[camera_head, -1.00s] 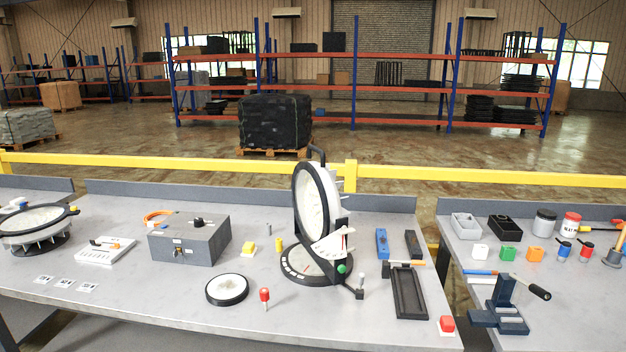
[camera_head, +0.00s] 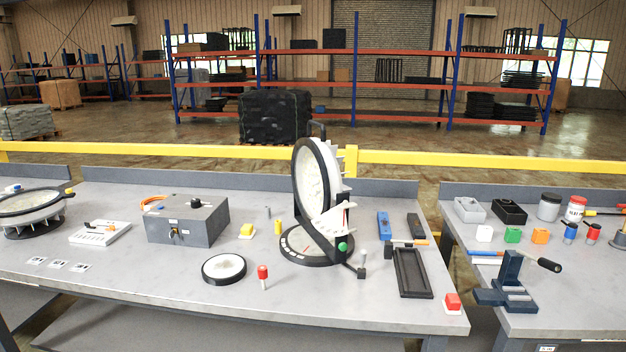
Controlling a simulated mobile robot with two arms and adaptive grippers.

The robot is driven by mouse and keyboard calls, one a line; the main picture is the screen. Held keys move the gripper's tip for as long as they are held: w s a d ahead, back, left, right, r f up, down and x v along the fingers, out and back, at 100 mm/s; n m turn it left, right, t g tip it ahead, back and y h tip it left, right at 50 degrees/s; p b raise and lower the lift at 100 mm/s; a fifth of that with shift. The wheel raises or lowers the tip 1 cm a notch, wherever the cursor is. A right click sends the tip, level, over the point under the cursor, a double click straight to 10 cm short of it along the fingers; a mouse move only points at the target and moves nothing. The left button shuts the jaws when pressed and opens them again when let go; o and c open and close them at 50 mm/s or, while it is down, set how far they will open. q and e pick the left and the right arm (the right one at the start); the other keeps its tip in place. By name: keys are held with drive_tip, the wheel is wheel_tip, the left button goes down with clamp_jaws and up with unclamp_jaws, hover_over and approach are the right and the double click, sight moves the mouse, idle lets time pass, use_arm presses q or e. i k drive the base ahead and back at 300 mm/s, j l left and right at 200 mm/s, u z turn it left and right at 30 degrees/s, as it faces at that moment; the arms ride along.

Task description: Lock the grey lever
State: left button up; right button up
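The light tower (camera_head: 318,190) stands on the middle of the grey table, with a large black-rimmed round lamp upright on a black round base. A green knob (camera_head: 342,247) sits on its right side. A small grey-tipped lever (camera_head: 363,256) stands roughly upright at the right end of a black bracket by the base; this looks like the grey lever. I cannot tell its lock state. Neither of my grippers is in view, and nothing touches the tower.
A grey box (camera_head: 187,222) and a white-topped disc (camera_head: 224,267) lie left of the tower, with a red-topped peg (camera_head: 263,277) in front. A black tray (camera_head: 412,272) lies to the right. A second table (camera_head: 530,314) stands across a narrow gap. The front middle of the table is mostly clear.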

sight(363, 257)
drive_tip(key=i+l+u, duration=0.15)
drive_tip(key=l, duration=0.2)
drive_tip(key=l+u, duration=0.1)
drive_tip(key=l, duration=0.25)
drive_tip(key=i+l, duration=0.3)
drive_tip(key=l, duration=0.15)
drive_tip(key=i+l+u, duration=0.1)
drive_tip(key=i+l, duration=0.25)
